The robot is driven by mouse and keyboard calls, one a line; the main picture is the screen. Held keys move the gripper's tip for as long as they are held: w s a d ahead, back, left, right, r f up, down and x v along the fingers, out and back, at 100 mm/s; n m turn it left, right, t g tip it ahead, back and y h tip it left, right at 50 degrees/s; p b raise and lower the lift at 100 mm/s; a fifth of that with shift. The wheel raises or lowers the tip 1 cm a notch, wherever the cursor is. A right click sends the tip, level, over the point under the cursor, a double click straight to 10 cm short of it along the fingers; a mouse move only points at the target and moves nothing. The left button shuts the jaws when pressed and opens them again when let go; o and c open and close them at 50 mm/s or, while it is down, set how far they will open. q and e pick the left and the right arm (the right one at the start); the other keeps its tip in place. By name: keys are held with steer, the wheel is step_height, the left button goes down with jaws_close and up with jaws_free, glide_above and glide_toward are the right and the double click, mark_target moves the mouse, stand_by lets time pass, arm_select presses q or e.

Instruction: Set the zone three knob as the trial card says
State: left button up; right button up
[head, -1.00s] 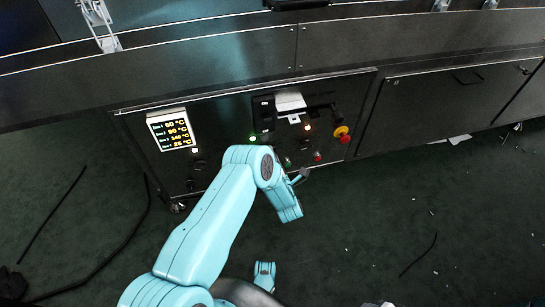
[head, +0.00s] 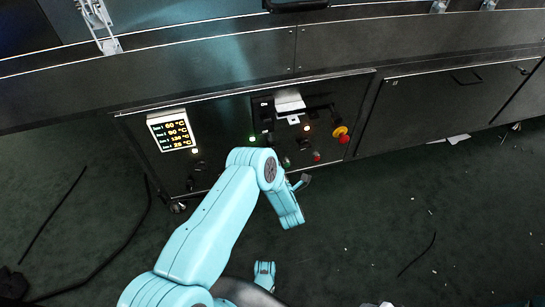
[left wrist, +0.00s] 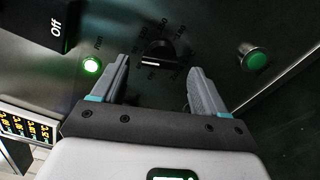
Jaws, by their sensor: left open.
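The zone knob (left wrist: 157,55) is a black dial with a pale pointer line, on the dark panel with printed numbers around it. My left gripper (left wrist: 150,88) is open, with one finger on each side of the knob in the left wrist view; contact cannot be told. In the head view my left gripper (head: 303,181) is at the panel's lower edge, and my arm hides the knob. The temperature display (head: 172,131) shows several lit lines; the third seems to read 120 or 130 °C. A white card (head: 290,101) is on the panel, its writing unreadable.
A lit green run lamp (left wrist: 92,65) and a black Off switch (left wrist: 55,28) are left of the knob. A green button (left wrist: 254,59) is to its right. A red and yellow emergency stop (head: 342,134) sits at the panel's right.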

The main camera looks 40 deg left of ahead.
arm_select(q)
steer(key=p+v, duration=0.4)
steer(key=v, duration=1)
steer(key=shift+s, duration=0.2)
arm_select(e)
steer(key=shift+g, duration=0.4)
steer(key=r, duration=0.1)
steer(key=s+r, duration=0.1)
steer(key=r, duration=0.1)
steer(key=a+r, duration=0.1)
steer(key=shift+s+r, duration=0.35)
steer(key=shift+r, duration=0.05)
arm_select(q)
steer(key=shift+d, duration=0.1)
